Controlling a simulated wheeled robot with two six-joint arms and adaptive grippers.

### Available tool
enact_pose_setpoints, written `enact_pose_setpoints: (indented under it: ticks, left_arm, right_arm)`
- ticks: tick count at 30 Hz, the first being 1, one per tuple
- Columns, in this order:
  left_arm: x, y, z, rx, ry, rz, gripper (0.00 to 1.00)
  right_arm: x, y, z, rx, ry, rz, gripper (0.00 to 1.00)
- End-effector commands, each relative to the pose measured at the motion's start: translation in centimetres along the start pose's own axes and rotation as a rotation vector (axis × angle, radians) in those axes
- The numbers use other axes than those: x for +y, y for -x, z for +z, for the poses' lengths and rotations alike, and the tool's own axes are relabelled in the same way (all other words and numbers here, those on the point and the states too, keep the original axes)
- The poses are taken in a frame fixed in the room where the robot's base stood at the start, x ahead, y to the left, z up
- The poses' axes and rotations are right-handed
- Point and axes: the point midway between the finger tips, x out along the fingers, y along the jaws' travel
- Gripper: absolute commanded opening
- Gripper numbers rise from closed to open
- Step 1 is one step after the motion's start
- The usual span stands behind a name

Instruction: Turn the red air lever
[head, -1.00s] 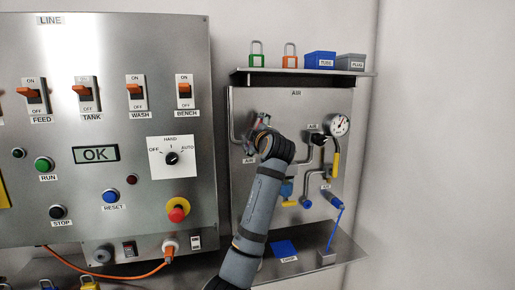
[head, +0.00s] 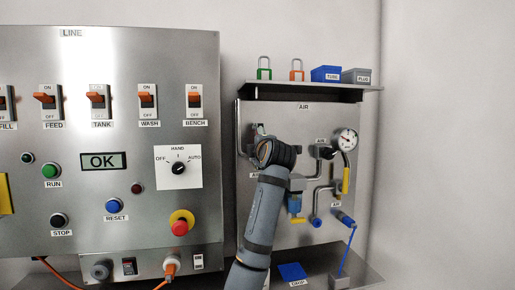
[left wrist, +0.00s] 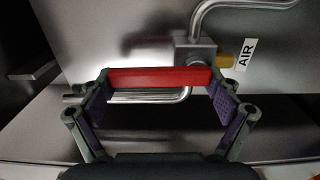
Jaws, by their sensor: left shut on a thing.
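The red air lever (left wrist: 158,78) is a red bar lying across the middle of the left wrist view, beside a metal valve block and an AIR label (left wrist: 243,55). My left gripper (left wrist: 161,92) has one finger at each end of the bar and is shut on it. In the head view my left gripper (head: 262,134) is at the upper left of the air panel (head: 300,115). There the wrist hides most of the lever and its valve. My right gripper is in neither view.
A gauge (head: 347,139), a yellow handle (head: 346,180) and pipes are right of my left gripper. A shelf (head: 310,88) with padlocks and boxes juts out above. The switch panel (head: 135,230) stands to the left. A lower ledge holds a blue pad (head: 292,272).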

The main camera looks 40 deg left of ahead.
Motion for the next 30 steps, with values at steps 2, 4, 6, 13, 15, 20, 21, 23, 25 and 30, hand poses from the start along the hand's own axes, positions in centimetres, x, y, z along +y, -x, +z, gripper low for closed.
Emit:
enact_pose_setpoints:
  ticks: [2,4,6,13,15,20,21,23,25,30]
  left_arm:
    - [-0.1,0.0,0.0,0.001,0.004,-0.002,0.34]
    - [-0.1,0.0,0.0,0.001,0.005,-0.002,0.34]
    - [-0.1,0.0,0.0,0.001,0.005,-0.002,0.34]
    - [-0.1,0.0,0.0,0.0,0.004,-0.002,1.0]
    - [-0.1,0.0,0.0,0.0,0.004,-0.001,1.0]
    - [0.0,0.0,0.0,0.0,0.003,-0.001,1.0]
    - [0.0,0.1,0.0,0.0,0.003,-0.001,1.0]
    - [0.0,0.4,0.1,-0.001,0.003,0.0,1.0]
    - [0.0,1.3,0.2,-0.004,0.003,0.001,1.0]
    - [0.0,5.2,0.2,-0.006,0.006,0.0,1.0]
  right_arm:
    - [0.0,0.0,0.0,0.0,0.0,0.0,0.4]
    - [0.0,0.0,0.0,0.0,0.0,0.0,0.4]
    - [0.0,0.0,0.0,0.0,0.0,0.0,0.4]
    - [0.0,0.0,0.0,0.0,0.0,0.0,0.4]
    - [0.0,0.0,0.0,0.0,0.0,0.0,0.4]
    - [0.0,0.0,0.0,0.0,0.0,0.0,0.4]
    - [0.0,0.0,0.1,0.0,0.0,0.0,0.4]
    - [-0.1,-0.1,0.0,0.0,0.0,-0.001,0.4]
    - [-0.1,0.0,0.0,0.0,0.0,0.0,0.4]
    - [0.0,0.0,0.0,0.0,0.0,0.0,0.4]
